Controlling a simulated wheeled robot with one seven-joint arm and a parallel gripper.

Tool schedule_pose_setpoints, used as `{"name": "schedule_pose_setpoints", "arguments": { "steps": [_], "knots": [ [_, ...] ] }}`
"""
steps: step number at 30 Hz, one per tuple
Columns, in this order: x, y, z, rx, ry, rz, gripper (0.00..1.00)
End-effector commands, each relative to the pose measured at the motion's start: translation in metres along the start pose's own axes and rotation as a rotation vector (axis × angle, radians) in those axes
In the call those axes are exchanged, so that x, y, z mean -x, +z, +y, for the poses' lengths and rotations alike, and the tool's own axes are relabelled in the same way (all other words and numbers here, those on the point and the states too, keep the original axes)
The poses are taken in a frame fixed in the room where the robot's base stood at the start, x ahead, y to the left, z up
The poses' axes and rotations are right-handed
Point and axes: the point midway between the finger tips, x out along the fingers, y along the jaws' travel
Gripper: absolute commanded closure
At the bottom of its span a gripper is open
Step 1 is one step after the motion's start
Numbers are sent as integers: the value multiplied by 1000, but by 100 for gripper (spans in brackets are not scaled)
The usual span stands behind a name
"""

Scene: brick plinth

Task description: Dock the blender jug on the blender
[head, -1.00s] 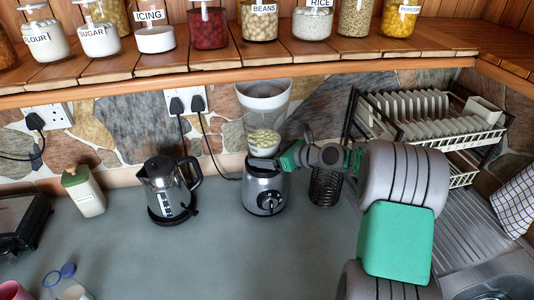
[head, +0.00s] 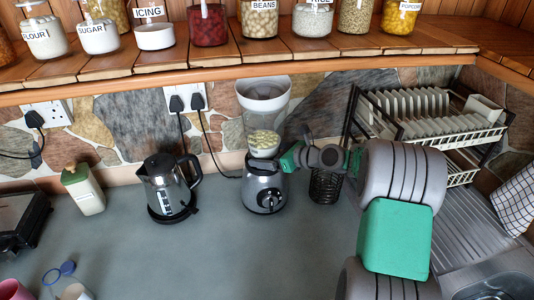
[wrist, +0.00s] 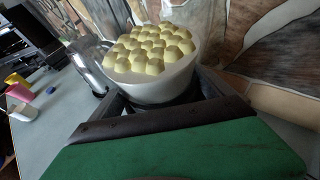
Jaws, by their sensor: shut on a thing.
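The blender jug (head: 265,118) is clear with a wide pale rim and holds pale yellow chunks. It stands nearly upright over the silver blender base (head: 265,188) in the head view. Its lower end is at the top of the base, but I cannot tell whether it is fully seated. My gripper (head: 284,158) reaches in from the right and is shut on the jug's lower part. In the wrist view the fingers flank the jug (wrist: 155,78), with the chunks showing on top. The far finger and the joint between jug and base are partly hidden.
A kettle (head: 167,188) stands to the left of the blender. A black wire holder (head: 325,186) is close on the right, under my arm. A dish rack (head: 425,115) stands farther right. The shelf (head: 260,62) overhangs behind.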

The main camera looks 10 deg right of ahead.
Motion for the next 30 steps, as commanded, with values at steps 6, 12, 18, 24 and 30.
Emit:
{"name": "schedule_pose_setpoints", "arguments": {
  "steps": [6, 12, 18, 24, 30],
  "knots": [
    [-1, 1, -1, 6, -2, -7, 82],
    [-1, -1, -1, 3, -1, -4, 0],
    [0, -7, 0, -5, 1, 5, 0],
    [18, -7, -1, -7, -2, 5, 0],
    [36, -5, 0, -3, -2, 2, 0]
  ]
}}
